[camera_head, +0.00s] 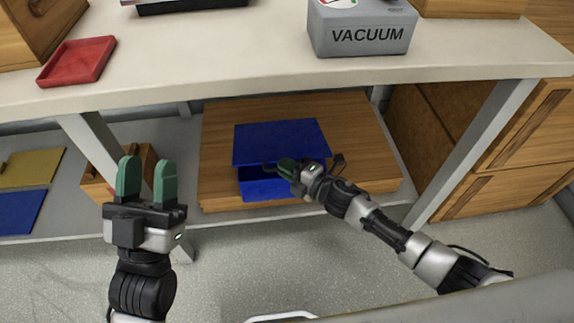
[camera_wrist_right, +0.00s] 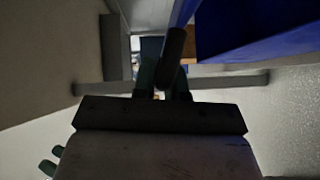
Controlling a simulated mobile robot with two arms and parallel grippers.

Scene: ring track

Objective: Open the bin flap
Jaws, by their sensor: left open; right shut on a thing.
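The blue bin (camera_head: 262,189) sits on a wooden board under the table. Its blue flap (camera_head: 280,142) is a flat panel above the bin front, with a dark gap below it, so it stands at least partly open. My right gripper (camera_head: 287,170) is at the flap's front edge. In the right wrist view my right gripper (camera_wrist_right: 163,82) is shut on a dark bar (camera_wrist_right: 173,58), which seems to be the flap's handle; the exact grip is dim. My left gripper (camera_head: 147,178) is open and empty, fingers up, left of the bin and in front of the table.
The white tabletop (camera_head: 250,75) overhangs the bin and holds a red tray (camera_head: 77,61) and a grey box marked VACUUM (camera_head: 361,28). Table legs (camera_head: 478,140) stand either side. A wooden box (camera_head: 105,188) is on the lower shelf. Wooden drawers (camera_head: 520,150) stand right.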

